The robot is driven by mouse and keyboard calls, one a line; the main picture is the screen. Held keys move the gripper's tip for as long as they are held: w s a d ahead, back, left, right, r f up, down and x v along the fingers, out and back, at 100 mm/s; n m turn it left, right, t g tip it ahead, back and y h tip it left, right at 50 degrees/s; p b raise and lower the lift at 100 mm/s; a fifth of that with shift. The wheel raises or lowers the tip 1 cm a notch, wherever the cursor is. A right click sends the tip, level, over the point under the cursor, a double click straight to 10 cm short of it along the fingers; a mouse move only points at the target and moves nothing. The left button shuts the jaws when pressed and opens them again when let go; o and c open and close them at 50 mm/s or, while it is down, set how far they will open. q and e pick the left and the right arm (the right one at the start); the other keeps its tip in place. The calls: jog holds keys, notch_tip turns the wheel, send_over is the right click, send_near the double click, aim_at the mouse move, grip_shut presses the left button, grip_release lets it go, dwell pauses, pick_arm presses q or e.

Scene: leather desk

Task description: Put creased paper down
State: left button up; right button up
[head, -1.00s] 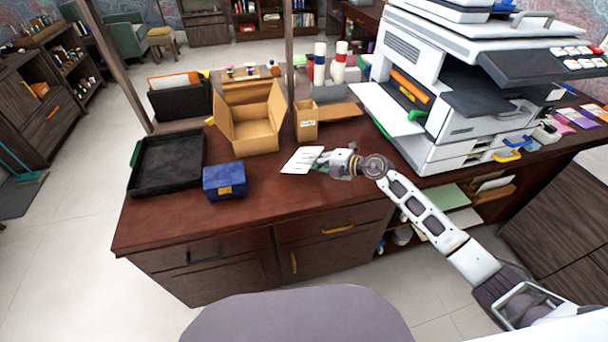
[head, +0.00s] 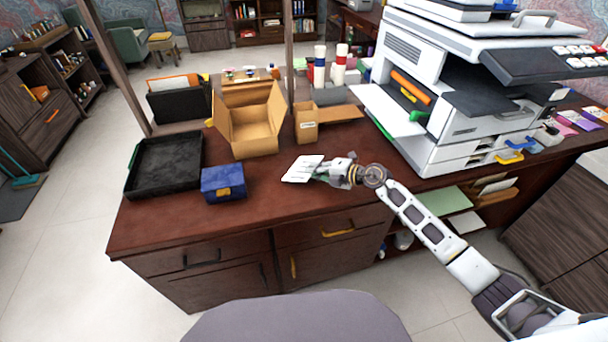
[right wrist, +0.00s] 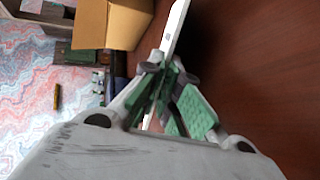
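The creased paper (head: 302,168) is a small white sheet in the head view, over the middle of the dark red desk. My right gripper (head: 326,173) is shut on its right end. The right wrist view shows the paper (right wrist: 178,28) nearly edge-on, between the green-padded fingers of the right gripper (right wrist: 166,76). I cannot tell whether the paper touches the desk top. My left gripper is not in view.
A blue box (head: 223,184) and a black tray (head: 139,193) lie left of the paper. An open cardboard box (head: 253,142) and a smaller carton (head: 306,130) stand behind it. A large printer (head: 450,128) fills the right side. Bare desk lies in front.

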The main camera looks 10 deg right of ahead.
jog(key=o, duration=0.3)
jog(key=shift+d+r, duration=0.1)
jog(key=shift+p+v, duration=1.05)
jog(key=shift+v, duration=0.35)
jog(key=shift+p+v, duration=1.25)
jog(key=shift+v, duration=1.3)
notch_tip(320, 180, up, 7)
jog(key=s+d+p, duration=0.2)
jog(key=p, duration=0.5)
jog(key=shift+p, duration=0.35)
jog(key=shift+w, duration=0.1)
